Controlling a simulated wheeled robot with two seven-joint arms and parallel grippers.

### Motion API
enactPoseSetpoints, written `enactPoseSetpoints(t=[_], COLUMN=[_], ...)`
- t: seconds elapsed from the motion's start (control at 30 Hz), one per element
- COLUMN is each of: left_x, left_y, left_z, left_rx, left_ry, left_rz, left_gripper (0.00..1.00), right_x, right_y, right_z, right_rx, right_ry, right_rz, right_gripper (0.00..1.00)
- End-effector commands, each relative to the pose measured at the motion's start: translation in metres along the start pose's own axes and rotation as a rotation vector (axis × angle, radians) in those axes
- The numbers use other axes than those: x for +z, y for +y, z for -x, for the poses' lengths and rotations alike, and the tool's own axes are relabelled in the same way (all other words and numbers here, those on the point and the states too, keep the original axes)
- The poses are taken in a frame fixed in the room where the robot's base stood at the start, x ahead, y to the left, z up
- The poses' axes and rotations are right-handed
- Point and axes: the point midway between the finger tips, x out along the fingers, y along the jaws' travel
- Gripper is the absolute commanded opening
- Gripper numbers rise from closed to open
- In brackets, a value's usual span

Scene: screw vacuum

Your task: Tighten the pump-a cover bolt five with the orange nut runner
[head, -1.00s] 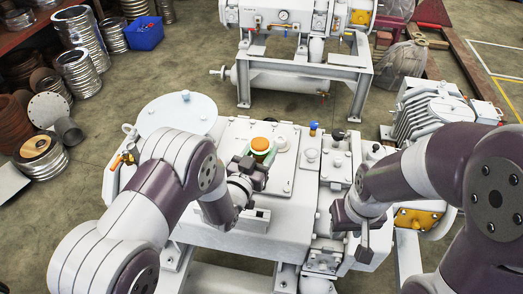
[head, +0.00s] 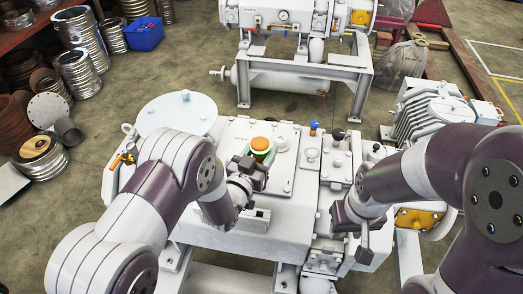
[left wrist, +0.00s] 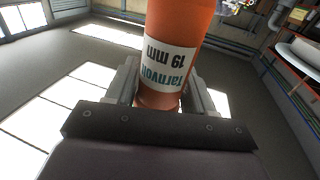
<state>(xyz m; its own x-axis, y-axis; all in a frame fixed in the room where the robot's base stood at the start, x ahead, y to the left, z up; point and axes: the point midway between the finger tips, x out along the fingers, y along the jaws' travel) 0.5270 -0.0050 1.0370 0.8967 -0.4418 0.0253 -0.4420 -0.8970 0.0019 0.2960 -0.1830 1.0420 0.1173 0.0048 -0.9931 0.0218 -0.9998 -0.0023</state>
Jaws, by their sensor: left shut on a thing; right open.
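The orange nut runner (left wrist: 178,50) fills the top middle of the left wrist view, with a white label reading 19 mm. My left gripper (left wrist: 165,92) is shut on it. In the head view the runner's orange top (head: 261,143) shows above the cover plate (head: 240,180) of the white pump, with a green part just below it. My left gripper (head: 250,172) is beside it there. The runner's lower end is hidden, so I cannot tell whether it touches a bolt. My right gripper (head: 350,220) is open and empty at the pump's right side.
A round white lid (head: 176,115) is at the pump's left. A blue knob (head: 313,127) and a black knob (head: 338,134) stand on its top. Another white machine on a frame (head: 300,60) stands behind. A blue bin (head: 145,35) is on the floor at back left.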

Motion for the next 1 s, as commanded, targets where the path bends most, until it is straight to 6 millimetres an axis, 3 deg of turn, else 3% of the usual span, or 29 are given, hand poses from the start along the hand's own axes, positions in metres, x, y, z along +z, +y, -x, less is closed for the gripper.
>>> enactPoseSetpoints(t=[1.0], left_x=[0.005], left_y=[0.0001], left_z=[0.0005], left_rx=[0.0], left_ry=[-0.002], left_rz=[0.0], left_gripper=[0.0], right_x=[0.001], right_y=[0.0], right_z=[-0.0086], right_rx=[0.0], right_ry=[0.0], right_rz=[0.0], right_gripper=[0.43])
